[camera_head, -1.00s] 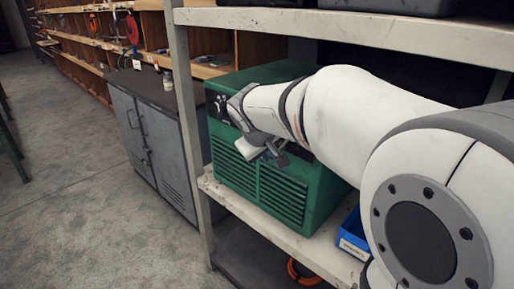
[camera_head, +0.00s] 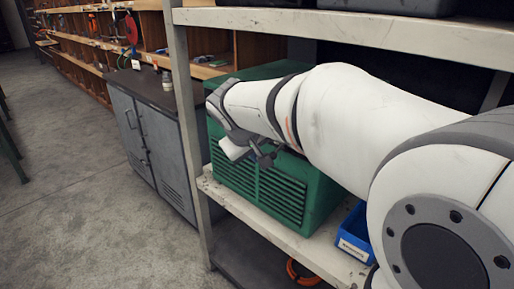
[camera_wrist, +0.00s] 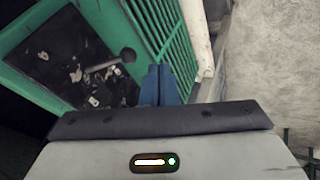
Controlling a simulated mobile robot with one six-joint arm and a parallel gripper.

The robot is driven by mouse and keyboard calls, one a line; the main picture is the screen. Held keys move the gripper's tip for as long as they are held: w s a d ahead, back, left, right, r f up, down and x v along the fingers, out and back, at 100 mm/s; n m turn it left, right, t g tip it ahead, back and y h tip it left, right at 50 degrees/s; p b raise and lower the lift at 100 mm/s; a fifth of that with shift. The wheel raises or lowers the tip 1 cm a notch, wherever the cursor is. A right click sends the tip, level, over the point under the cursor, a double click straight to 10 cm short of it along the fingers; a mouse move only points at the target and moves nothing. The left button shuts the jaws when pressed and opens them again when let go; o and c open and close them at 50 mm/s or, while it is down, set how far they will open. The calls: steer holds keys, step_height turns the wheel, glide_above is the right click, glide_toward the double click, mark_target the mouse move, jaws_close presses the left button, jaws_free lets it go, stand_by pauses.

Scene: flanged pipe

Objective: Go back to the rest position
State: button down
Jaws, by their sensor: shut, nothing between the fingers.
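My arm reaches in from the right in the head view, in front of a green machine (camera_head: 275,190) with a louvred front on a shelf. My gripper (camera_head: 250,160) hangs at the arm's end, near the machine's upper left front. In the wrist view my gripper (camera_wrist: 161,72) shows two blue-grey fingers close together with nothing between them.
A pale metal shelf post (camera_head: 185,110) stands left of my gripper, and an upper shelf board (camera_head: 350,25) runs above the arm. A blue bin (camera_head: 355,235) sits right of the machine. A grey cabinet (camera_head: 150,140) stands further left. The concrete floor (camera_head: 70,200) is open.

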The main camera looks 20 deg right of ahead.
steer(key=a+v, duration=0.1)
steer(key=v, duration=0.9)
steer(key=s+d+f+m+g+y+p, duration=0.3)
steer(key=s+f+p, duration=0.1)
steer(key=s+f, duration=1.1)
steer(key=shift+d+y, duration=0.15)
steer(key=shift+y, duration=0.25)
steer(key=shift+s, duration=0.25)
